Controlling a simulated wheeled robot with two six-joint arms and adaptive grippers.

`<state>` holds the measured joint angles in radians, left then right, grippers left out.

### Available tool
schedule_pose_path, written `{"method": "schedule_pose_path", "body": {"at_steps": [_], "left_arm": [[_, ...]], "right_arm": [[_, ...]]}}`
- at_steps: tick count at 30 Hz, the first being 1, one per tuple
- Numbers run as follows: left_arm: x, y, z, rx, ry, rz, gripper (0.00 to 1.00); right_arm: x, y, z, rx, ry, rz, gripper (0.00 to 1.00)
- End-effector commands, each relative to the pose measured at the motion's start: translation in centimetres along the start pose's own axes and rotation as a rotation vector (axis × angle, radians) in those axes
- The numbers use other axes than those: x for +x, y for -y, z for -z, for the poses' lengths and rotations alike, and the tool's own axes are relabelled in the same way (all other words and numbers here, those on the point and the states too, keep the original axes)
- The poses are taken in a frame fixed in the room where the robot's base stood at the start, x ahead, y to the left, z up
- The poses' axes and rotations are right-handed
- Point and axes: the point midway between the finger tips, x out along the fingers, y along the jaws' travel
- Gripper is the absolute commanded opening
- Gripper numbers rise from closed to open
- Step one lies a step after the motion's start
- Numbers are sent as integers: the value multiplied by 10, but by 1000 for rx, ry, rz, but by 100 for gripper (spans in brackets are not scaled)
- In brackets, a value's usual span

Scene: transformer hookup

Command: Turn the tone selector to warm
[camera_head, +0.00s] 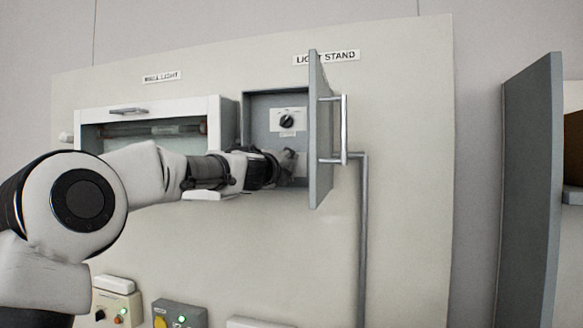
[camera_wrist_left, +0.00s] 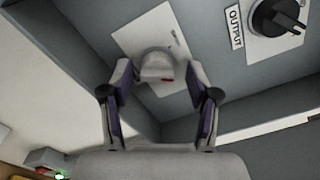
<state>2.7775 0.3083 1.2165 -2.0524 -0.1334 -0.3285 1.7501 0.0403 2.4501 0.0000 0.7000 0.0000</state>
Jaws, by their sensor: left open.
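My left gripper (camera_head: 289,162) reaches into the grey open box under the LIGHT STAND label. In the left wrist view its two fingers (camera_wrist_left: 158,70) are open on either side of a rounded grey knob (camera_wrist_left: 157,62) with a small red mark. I cannot tell whether they touch it. The knob stands on a white plate (camera_wrist_left: 135,36), whose lettering I cannot read, so I cannot confirm it is the tone selector. In the head view my gripper hides the knob. A black dial (camera_head: 287,121) sits above; its plate reads OUTPUT in the left wrist view (camera_wrist_left: 275,16).
The box's grey door (camera_head: 320,140) stands open just right of my gripper, with a metal handle (camera_head: 345,130). A white-framed cabinet (camera_head: 215,120) labelled WALL LIGHT is at left. Small control boxes (camera_head: 180,314) sit below. A grey panel (camera_head: 530,190) stands at far right.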

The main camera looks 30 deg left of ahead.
Motion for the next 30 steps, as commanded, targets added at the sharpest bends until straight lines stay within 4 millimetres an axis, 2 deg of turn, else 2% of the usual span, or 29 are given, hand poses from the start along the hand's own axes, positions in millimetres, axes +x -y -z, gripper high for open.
{"method": "schedule_pose_path", "body": {"at_steps": [2, 3, 7, 20, 30], "left_arm": [[0, 0, 0, 0, 0, 0, 60], [0, 0, 0, 0, 0, 0, 46], [0, 0, 0, 0, -1, -1, 0], [0, -1, 2, -38, -2, 0, 0], [0, -2, 3, -240, -3, 0, 0]], "right_arm": [[0, 0, 0, 0, 0, 0, 40], [0, 0, 0, 0, 0, 0, 40], [0, 0, 0, 0, 0, 0, 40], [3, 0, 0, 0, 0, 0, 40], [13, 0, 0, 0, 0, 0, 40]]}}
